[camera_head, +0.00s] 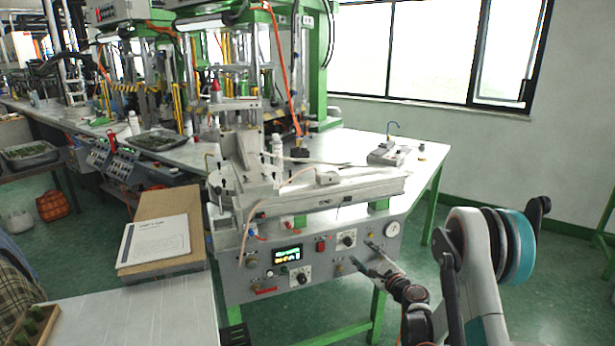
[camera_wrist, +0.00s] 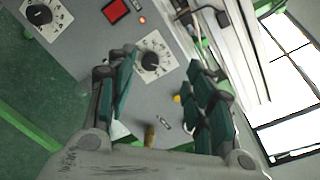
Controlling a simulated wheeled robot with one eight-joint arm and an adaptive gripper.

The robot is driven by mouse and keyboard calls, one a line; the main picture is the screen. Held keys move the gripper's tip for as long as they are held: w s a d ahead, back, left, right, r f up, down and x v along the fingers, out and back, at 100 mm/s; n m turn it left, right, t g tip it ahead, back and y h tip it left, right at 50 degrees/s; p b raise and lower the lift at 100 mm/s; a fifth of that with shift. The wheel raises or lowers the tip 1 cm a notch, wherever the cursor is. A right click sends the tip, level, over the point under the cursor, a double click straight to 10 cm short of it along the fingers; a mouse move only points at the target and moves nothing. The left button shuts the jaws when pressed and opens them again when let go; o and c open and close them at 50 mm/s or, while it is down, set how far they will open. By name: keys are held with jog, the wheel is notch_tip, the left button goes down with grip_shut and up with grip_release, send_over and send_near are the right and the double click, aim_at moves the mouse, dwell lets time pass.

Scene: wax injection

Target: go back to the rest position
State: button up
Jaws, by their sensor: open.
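My gripper (camera_head: 376,264) is in front of the right part of the machine's control panel (camera_head: 262,273) in the head view. Its two dark green fingers are spread apart and empty in the wrist view (camera_wrist: 160,95). Between and beyond the fingers, the wrist view shows a round black knob (camera_wrist: 152,60) on a white plate and a small brass-coloured part (camera_wrist: 149,136). I cannot tell whether a fingertip touches the panel. My arm reaches in from the lower right of the head view.
A red square button (camera_wrist: 115,11) and another dial (camera_wrist: 38,14) are on the panel. A white table with a box and booklet (camera_head: 155,241) stands at the left. Green table legs (camera_head: 378,315) stand below the machine. Open floor lies at the right.

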jog(key=s+a+r+n+g, duration=0.1)
jog(key=s+a+r+n, duration=0.15)
jog(key=r, duration=0.35)
jog(key=s+a+r+n+g, duration=0.2)
jog(key=r+n, duration=0.2)
jog(key=r, duration=0.2)
jog(key=s+a+r+n+g, duration=0.3)
jog(key=s+r+n, duration=0.3)
jog(key=s+r, duration=0.5)
jog(key=s+d+f+n+g+h, duration=0.1)
jog(key=s+n, duration=0.4)
jog(key=s, duration=1.1)
jog(key=s+d+f+n+g+h, duration=0.2)
jog(key=s+d+f+n+h, duration=0.1)
jog(key=s, duration=1.4)
jog(key=d+n+h, duration=0.1)
jog(key=n+h, duration=0.1)
jog(key=shift+n, duration=0.35)
